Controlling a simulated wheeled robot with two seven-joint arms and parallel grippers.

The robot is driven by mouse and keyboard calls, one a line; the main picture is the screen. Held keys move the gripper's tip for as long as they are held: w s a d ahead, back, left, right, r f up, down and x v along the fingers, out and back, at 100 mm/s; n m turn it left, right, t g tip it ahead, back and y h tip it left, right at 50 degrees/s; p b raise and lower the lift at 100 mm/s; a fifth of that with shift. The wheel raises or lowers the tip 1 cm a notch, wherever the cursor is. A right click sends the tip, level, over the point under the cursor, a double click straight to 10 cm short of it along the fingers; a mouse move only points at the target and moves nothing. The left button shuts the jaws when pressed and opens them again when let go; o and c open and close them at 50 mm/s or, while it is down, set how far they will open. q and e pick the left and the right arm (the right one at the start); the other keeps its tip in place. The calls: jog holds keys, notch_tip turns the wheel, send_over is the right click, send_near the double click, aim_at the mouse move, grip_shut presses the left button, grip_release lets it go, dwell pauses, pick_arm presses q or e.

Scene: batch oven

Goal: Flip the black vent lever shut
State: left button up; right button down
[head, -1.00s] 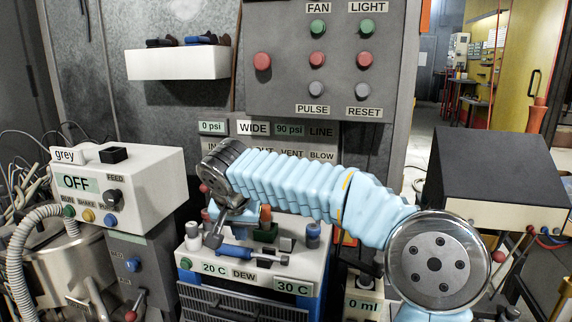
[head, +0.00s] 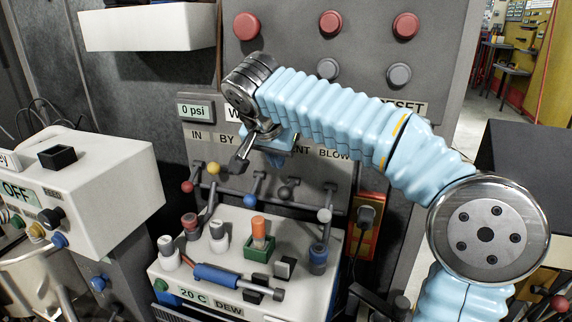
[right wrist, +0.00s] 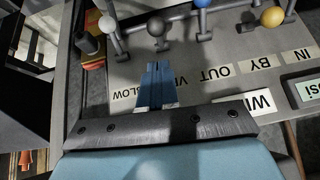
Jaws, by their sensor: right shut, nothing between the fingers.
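The black vent lever (head: 285,193) is on the grey valve panel, in a row of knobbed levers below the printed labels. Its dark ball end points down and outward in the head view. It also shows in the right wrist view (right wrist: 155,25), just beyond the fingertips. My right gripper (head: 277,158) is shut and empty, with blue fingers, close above the lever's base. The fingers also show in the right wrist view (right wrist: 156,68); I cannot tell whether they touch the lever. My right arm hides part of the VENT label (head: 304,150). My left gripper is not in view.
Blue (head: 250,200) and grey (head: 325,215) levers flank the black one; yellow (head: 213,168) and red (head: 187,187) ones are further left. Below is a white bench unit (head: 190,262) with several small items and a blue-handled tool (head: 222,277). A button panel (head: 290,50) stands above.

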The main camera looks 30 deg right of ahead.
send_over(282, 198)
jog(key=f, duration=0.8)
jog(key=shift+w+d, duration=0.15)
jog(key=shift+d, duration=0.1)
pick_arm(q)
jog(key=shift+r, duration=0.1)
pick_arm(e)
jog(key=f+h+b, duration=0.1)
jog(key=b, duration=0.3)
jog(key=a+f+t+b, duration=0.1)
jog(key=f+b, duration=0.1)
jog(key=b, duration=0.2)
jog(key=s+f+t+h+b, duration=0.1)
jog(key=b, duration=0.3)
jog(key=shift+a+f+h, duration=0.15)
jog(key=shift+f+h, duration=0.15)
pick_arm(q)
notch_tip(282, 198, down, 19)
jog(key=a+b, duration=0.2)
jog(key=b, duration=0.5)
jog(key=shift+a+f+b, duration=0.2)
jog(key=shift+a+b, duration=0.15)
pick_arm(e)
jog(key=shift+s+a+f+t+h, duration=0.1)
jog(key=shift+f+t+h, duration=0.45)
jog(key=shift+f, duration=0.8)
